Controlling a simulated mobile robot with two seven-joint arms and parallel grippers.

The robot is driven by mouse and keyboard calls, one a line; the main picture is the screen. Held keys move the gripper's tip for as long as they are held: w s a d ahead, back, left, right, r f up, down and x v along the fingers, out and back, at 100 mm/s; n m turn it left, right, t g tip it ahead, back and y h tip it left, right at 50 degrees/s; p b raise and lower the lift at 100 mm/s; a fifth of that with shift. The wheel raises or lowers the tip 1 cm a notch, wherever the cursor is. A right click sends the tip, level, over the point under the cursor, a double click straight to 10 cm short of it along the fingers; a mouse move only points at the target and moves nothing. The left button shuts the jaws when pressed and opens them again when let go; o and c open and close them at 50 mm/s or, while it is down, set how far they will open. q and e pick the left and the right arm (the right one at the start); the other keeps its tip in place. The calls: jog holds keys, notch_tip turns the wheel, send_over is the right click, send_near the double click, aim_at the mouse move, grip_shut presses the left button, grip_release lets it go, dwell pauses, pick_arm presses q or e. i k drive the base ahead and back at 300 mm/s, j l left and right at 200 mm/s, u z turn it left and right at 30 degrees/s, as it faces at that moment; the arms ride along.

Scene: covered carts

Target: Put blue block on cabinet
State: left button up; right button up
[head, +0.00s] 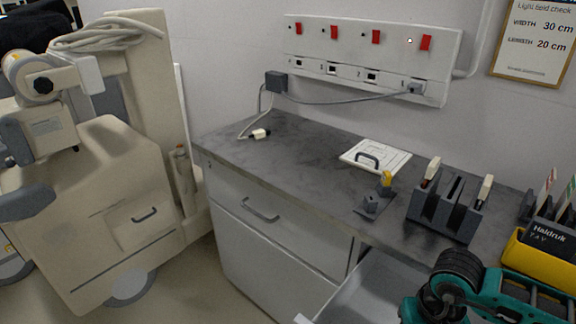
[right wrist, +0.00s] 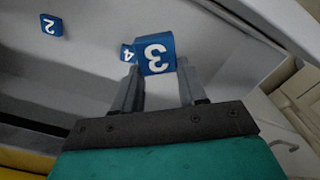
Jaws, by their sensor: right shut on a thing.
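A blue block marked 3 (right wrist: 155,55) is between the fingertips of my right gripper (right wrist: 158,76), which is shut on it. Behind it in the right wrist view lie a blue block marked 4 (right wrist: 128,53) and a blue block marked 2 (right wrist: 51,25), inside a pale drawer. The cabinet (head: 300,155) has a dark grey top and white fronts. Its drawer (head: 365,290) is pulled open at the lower right of the head view. My teal right arm covers part of that area, and the blocks do not show there. My left gripper is not in view.
On the cabinet top are a white panel with a handle (head: 376,157), a small dark stand with a yellow piece (head: 370,203), a dark rack (head: 446,209) and a yellow box (head: 543,262). A cable plug (head: 260,133) lies at left. Most of the top's left half is clear.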

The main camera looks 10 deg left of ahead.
aim_at(304, 146)
jog(key=i+j+u, duration=0.25)
jog(key=i+j, duration=0.35)
jog(key=i+j+u, duration=0.25)
jog(key=i+j, duration=0.35)
